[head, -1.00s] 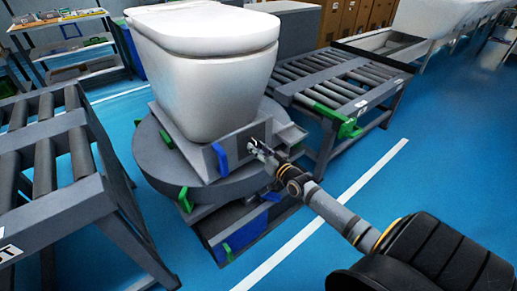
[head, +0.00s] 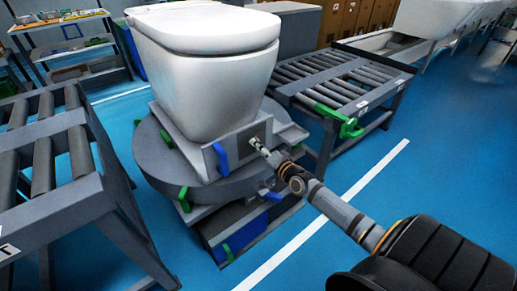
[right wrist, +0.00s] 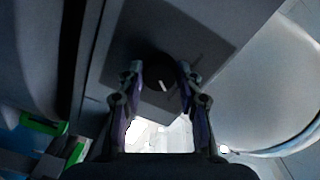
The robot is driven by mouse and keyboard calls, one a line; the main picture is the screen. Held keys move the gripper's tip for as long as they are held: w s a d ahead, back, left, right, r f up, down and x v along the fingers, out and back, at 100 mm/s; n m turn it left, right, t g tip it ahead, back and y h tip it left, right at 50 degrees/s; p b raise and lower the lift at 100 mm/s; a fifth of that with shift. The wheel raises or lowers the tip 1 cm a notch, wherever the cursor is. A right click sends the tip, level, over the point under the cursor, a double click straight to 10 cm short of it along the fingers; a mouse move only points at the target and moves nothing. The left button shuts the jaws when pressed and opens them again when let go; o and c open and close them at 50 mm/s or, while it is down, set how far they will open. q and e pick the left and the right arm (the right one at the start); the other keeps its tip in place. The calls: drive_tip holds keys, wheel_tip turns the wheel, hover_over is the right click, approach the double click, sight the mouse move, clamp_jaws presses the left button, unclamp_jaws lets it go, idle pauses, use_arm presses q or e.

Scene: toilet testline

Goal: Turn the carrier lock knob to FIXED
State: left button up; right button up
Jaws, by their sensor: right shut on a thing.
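The carrier lock knob (right wrist: 160,74) is a dark round knob with a white pointer mark, on a dark grey plate (right wrist: 195,40) in the right wrist view. My right gripper (right wrist: 159,76) has its two fingers on either side of the knob, shut on it. In the head view my right gripper (head: 259,146) reaches the grey front plate of the carrier (head: 240,138) under the white toilet (head: 205,80), and hides the knob there. The white mark slants slightly. I cannot read any FIXED label. My left gripper is not in view.
A blue lever (head: 220,158) stands on the carrier plate just left of my right gripper. The round grey turntable (head: 165,170) lies below. Roller conveyors stand at the left (head: 50,150) and right (head: 335,80). Blue floor (head: 420,175) is clear at the right.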

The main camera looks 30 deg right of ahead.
drive_tip(key=shift+m, duration=0.3)
drive_tip(key=o, duration=1.1)
drive_tip(key=shift+o, duration=0.2)
drive_tip(key=s, duration=1.2)
drive_tip(key=shift+d+r, duration=0.25)
drive_tip(key=shift+d, duration=0.15)
